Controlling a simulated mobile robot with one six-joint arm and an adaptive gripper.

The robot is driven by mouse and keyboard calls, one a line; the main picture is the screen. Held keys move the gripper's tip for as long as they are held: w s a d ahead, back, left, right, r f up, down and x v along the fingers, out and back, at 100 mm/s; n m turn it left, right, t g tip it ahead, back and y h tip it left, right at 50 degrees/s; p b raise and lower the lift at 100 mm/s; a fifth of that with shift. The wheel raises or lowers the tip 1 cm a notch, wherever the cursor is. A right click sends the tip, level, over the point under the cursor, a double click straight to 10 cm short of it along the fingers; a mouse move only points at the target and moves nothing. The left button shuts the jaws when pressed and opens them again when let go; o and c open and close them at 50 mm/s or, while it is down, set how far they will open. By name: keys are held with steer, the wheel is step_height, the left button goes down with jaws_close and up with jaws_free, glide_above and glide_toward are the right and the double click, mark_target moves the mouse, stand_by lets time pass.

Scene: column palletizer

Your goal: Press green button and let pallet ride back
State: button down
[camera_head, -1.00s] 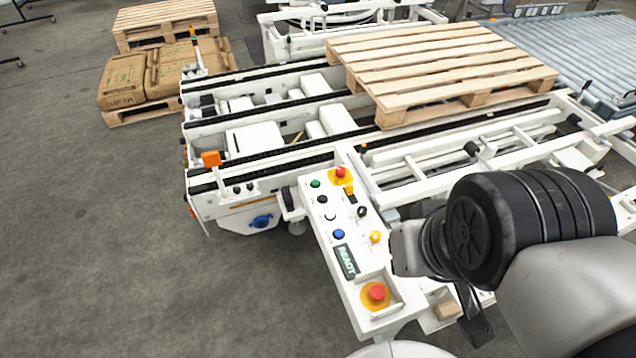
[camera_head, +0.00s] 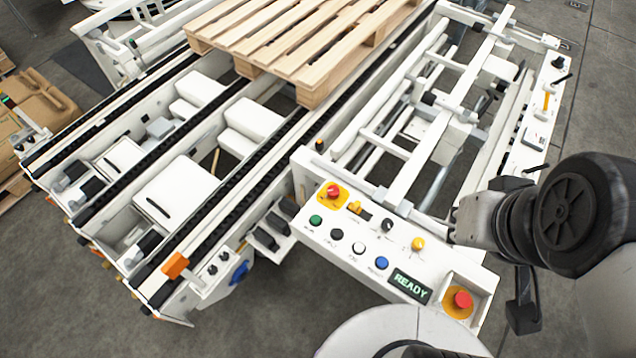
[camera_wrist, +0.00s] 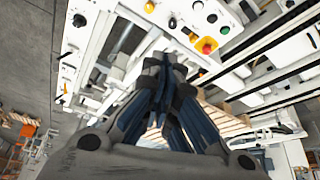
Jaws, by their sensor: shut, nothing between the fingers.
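The green button (camera_head: 316,220) is at the left end of the white control panel (camera_head: 345,262), beside a red emergency button (camera_head: 333,191) on a yellow plate. It also shows at the top of the wrist view (camera_wrist: 225,30). The wooden pallet (camera_head: 300,45) lies on the conveyor's black chain rails at the top of the head view. The panel's display (camera_head: 410,285) reads READY. My gripper (camera_wrist: 163,68) is shut and empty in the wrist view, apart from the green button. In the head view my arm is to the right of the panel.
Black, white and blue buttons (camera_head: 382,263) line the panel, with yellow knobs and a second red emergency button (camera_head: 463,299) at its right end. White conveyor frames (camera_head: 430,150) lie behind it. Brown sacks (camera_head: 38,100) on a pallet are at the far left.

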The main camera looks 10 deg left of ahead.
steer(key=w+a+f+n+t+p, duration=0.1)
steer(key=w+f+p, duration=0.15)
steer(key=w, duration=0.85)
steer(key=w+a+f+n+t+p, duration=0.15)
steer(key=w+f, duration=0.25)
steer(key=w, duration=0.6)
steer(key=w+a+f+n+g+y+p, duration=0.25)
steer(key=a+f+y, duration=0.25)
steer(key=a+f, duration=0.75)
steer(key=s+a+f+g+y+p, duration=0.2)
steer(key=s+a+f+y, duration=0.1)
steer(key=s+a+f, duration=0.4)
steer(key=shift+s+a+n+y, duration=0.3)
steer(key=shift+s+a+y, duration=0.1)
steer(key=shift+s+a, duration=0.15)
